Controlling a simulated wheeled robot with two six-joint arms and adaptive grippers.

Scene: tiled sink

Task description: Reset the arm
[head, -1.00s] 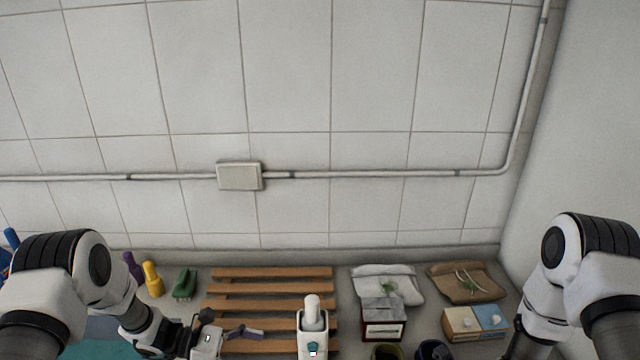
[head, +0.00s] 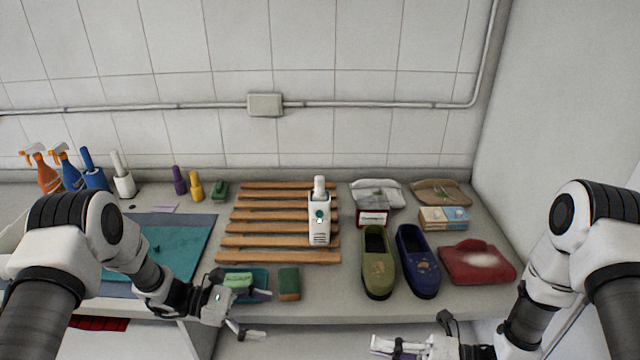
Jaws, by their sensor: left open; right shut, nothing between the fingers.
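My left gripper (head: 256,313) is at the front edge of the counter in the head view, its fingers apart and empty, close to a green sponge on a teal tray. My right gripper (head: 382,346) is low at the bottom of the view, in front of the counter edge, shut with nothing held. Both arms reach in from the sides. The tip of the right gripper lies near the lower picture edge.
A wooden slatted rack (head: 265,241) holds a white bottle-like device (head: 319,215). Spray bottles (head: 45,172) stand back left. A teal mat (head: 180,240) lies left.

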